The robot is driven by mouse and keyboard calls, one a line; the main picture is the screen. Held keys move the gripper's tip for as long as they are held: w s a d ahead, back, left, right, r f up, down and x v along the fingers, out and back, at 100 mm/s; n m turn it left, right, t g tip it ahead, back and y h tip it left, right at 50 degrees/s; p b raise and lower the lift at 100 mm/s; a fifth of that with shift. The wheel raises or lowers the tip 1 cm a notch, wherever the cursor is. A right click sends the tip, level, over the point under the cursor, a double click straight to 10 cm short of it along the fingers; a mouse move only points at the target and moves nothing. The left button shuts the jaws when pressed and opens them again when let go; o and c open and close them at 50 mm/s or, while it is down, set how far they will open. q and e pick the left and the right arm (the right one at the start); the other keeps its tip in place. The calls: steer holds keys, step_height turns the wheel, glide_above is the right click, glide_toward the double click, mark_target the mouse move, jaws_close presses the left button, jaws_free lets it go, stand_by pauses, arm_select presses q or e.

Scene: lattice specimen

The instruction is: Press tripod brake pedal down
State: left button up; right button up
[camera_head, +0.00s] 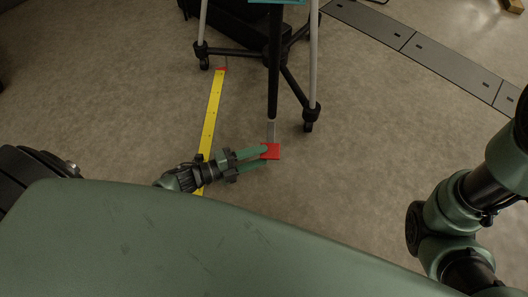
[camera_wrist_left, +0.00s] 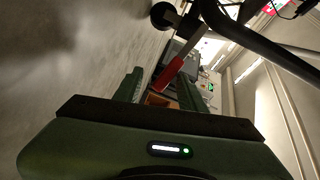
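The red brake pedal (camera_head: 275,153) is a small flat plate at the foot of the tripod's central black post (camera_head: 274,80), joined by a short grey piece. My left gripper (camera_head: 266,156) reaches in from the left, low near the floor, with its two green fingers apart and their tips at the pedal's left edge. Whether they touch it I cannot tell. In the left wrist view the red pedal (camera_wrist_left: 168,73) shows beyond and between the two spread fingers (camera_wrist_left: 160,88), with nothing held. My right gripper is out of view; only my right arm shows.
The tripod's wheeled legs (camera_head: 313,112) stand around the post. A yellow strip (camera_head: 212,110) lies on the floor, passing beneath my left wrist. A dark floor channel (camera_head: 420,50) runs across the upper right. The floor right of the pedal is clear.

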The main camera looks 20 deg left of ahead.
arm_select(q)
steer(key=shift+s+a+f, duration=0.25)
steer(key=shift+s+a, duration=0.6)
steer(key=shift+a, duration=0.05)
steer(key=shift+s+a+r+p, duration=0.15)
steer(key=shift+p, duration=0.2)
steer(key=p+v, duration=0.2)
steer(key=v, duration=0.4)
steer(key=shift+s+a+p, duration=0.1)
steer(key=shift+p, duration=0.25)
steer(key=shift+s+a+r, duration=0.1)
steer(key=shift+s+a, duration=0.15)
steer(key=shift+s, duration=0.1)
